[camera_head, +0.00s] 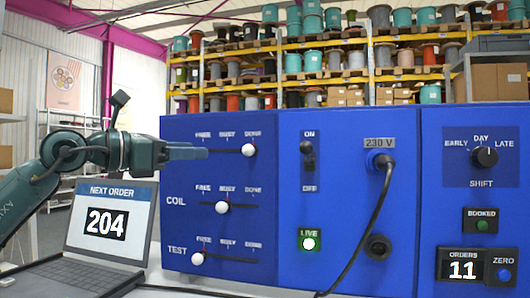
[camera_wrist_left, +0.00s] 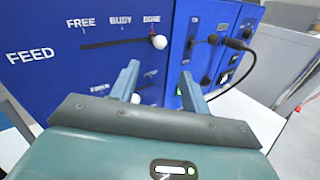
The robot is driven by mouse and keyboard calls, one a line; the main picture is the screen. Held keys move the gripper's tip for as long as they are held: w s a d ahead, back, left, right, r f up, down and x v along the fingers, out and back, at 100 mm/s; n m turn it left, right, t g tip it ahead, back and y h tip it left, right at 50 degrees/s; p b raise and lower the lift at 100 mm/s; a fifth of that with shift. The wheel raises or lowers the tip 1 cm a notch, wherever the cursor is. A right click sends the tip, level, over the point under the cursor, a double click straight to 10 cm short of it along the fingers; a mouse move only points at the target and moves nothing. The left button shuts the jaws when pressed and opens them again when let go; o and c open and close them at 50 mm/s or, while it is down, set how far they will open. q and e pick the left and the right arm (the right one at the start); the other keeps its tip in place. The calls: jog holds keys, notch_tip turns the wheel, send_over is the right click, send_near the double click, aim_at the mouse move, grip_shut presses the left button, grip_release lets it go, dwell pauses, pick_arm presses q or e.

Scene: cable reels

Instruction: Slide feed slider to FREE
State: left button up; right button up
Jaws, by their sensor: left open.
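The feed slider's white knob (camera_head: 248,150) is at the right end of its slot, under DONE, on the blue panel's top row. The wrist view shows the knob (camera_wrist_left: 159,42) too, with the FEED label and the slot running left to FREE. My left gripper (camera_head: 206,153) comes in from the left in front of the panel and hides the FEED label in the head view. In the wrist view its two fingers (camera_wrist_left: 160,72) are apart with nothing held between them. The knob appears just beyond the fingertips, not gripped. My right gripper is not in view.
Below are the COIL knob (camera_head: 222,207) at BUSY and the TEST knob (camera_head: 198,258) at FREE. A laptop (camera_head: 104,225) reading 204 stands left. A black cable (camera_head: 375,215) hangs from the 230 V socket. Shelves of reels (camera_head: 310,60) stand behind.

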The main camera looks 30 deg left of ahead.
pick_arm(q)
jog(key=p, duration=0.3)
send_near(243, 150)
jog(key=w, duration=0.2)
jog(key=x, duration=0.2)
jog(key=p+x, duration=0.1)
jog(key=x, duration=0.1)
jog(key=p+x, duration=0.1)
jog(key=x, duration=0.2)
jog(key=shift+d, duration=0.35)
jog(key=shift+w+d+p, duration=0.15)
jog(key=shift+w+p, duration=0.15)
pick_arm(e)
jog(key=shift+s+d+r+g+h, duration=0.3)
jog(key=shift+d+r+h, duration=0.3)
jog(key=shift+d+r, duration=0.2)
pick_arm(q)
jog(key=c, duration=0.9)
grip_shut()
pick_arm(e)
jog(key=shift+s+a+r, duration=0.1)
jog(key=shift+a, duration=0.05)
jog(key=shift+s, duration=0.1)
